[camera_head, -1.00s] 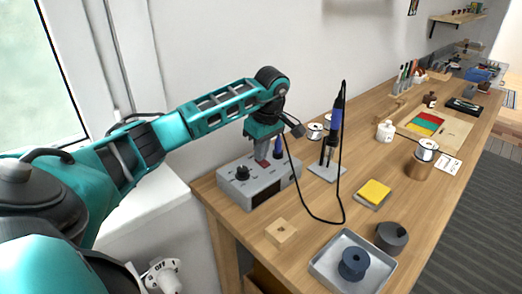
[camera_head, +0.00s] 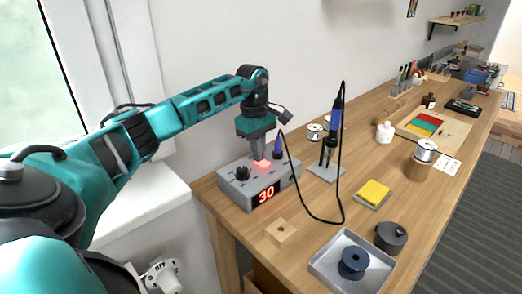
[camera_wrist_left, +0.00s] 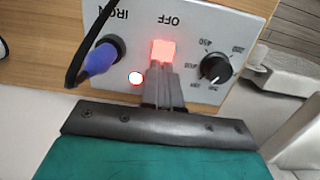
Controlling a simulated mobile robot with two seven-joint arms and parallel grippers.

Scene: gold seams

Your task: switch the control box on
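The grey control box (camera_head: 248,184) stands at the near left end of the wooden table. Its display (camera_head: 265,195) shows a red "30". Its square switch (camera_head: 262,163) glows red, and in the left wrist view the lit switch (camera_wrist_left: 164,52) sits beside the word OFF. A black dial (camera_wrist_left: 215,68) and a blue IRON plug (camera_wrist_left: 101,57) flank it. My left gripper (camera_head: 259,153) points down over the box, its fingers (camera_wrist_left: 163,75) close together with tips at the switch's edge. It looks shut and empty. My right gripper is not in view.
A soldering iron (camera_head: 335,115) stands in its holder right of the box, its black cable looping over the table. A wooden block (camera_head: 281,231), a grey tray (camera_head: 322,262) with a blue spool, and a yellow sponge (camera_head: 374,192) lie nearer. A wall is behind.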

